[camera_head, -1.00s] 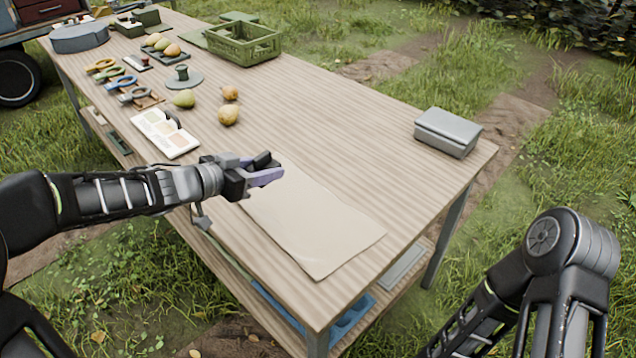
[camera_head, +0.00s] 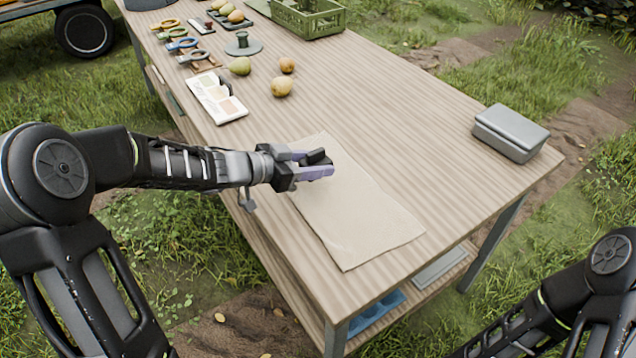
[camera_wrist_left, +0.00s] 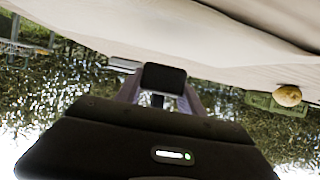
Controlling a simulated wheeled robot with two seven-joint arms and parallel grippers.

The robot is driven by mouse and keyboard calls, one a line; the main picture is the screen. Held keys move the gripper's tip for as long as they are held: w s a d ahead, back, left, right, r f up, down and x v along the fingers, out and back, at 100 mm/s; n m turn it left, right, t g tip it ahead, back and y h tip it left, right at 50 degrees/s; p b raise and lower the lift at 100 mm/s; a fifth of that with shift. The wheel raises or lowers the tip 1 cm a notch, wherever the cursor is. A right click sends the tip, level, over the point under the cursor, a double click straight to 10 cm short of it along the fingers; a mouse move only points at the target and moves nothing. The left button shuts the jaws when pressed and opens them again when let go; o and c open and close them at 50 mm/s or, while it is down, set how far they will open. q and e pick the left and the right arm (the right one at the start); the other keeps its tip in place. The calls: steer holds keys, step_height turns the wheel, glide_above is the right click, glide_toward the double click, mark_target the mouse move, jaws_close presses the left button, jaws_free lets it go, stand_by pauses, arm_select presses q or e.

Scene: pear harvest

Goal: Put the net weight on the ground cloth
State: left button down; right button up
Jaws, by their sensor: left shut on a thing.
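The ground cloth (camera_head: 365,215) is a flat beige sheet on the near part of the wooden table. My left gripper (camera_head: 313,164) has purple fingers and is shut on a small black block, the net weight (camera_head: 317,156). It is over the far left end of the cloth. In the left wrist view the net weight (camera_wrist_left: 163,78) sits between the fingers, with the pale cloth (camera_wrist_left: 190,35) across the top. I cannot tell whether the weight touches the cloth. Only links of my right arm show at lower right; its gripper is out of view.
A grey lidded box (camera_head: 511,133) stands at the table's right edge. A colour chart (camera_head: 216,97), loose pears (camera_head: 282,86), a grey disc with a spool (camera_head: 242,45) and a green crate (camera_head: 308,15) lie farther back. The table between cloth and box is clear.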

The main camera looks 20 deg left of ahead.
mark_target(315, 187)
arm_select(q)
steer(key=shift+f, duration=0.35)
steer(key=shift+f+b, duration=0.65)
steer(key=shift+f, duration=1.3)
